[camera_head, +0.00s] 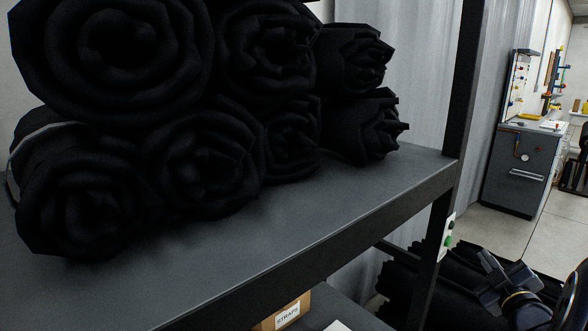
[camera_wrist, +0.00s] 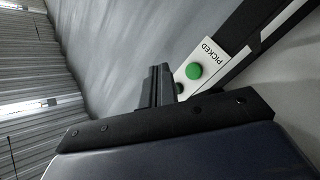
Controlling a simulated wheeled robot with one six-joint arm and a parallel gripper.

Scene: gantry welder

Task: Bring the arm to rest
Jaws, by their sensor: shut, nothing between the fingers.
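My gripper (camera_head: 490,280) is at the lower right of the head view, to the right of the shelf's front post and in front of dark rolls. In the wrist view its fingers (camera_wrist: 160,85) stand together, shut and empty. A white plate marked PICKED with a green button (camera_wrist: 194,71) is just to the right of the fingers in that view. The plate (camera_head: 449,238) is on the shelf post in the head view. I cannot tell how large the gap between fingers and plate is.
A dark shelf (camera_head: 330,210) carries several black rolls (camera_head: 200,150). A cardboard box marked STRAPS (camera_head: 284,313) sits on the level below. A grey workbench (camera_head: 520,165) stands farther back on the right, with open floor (camera_head: 495,230) before it.

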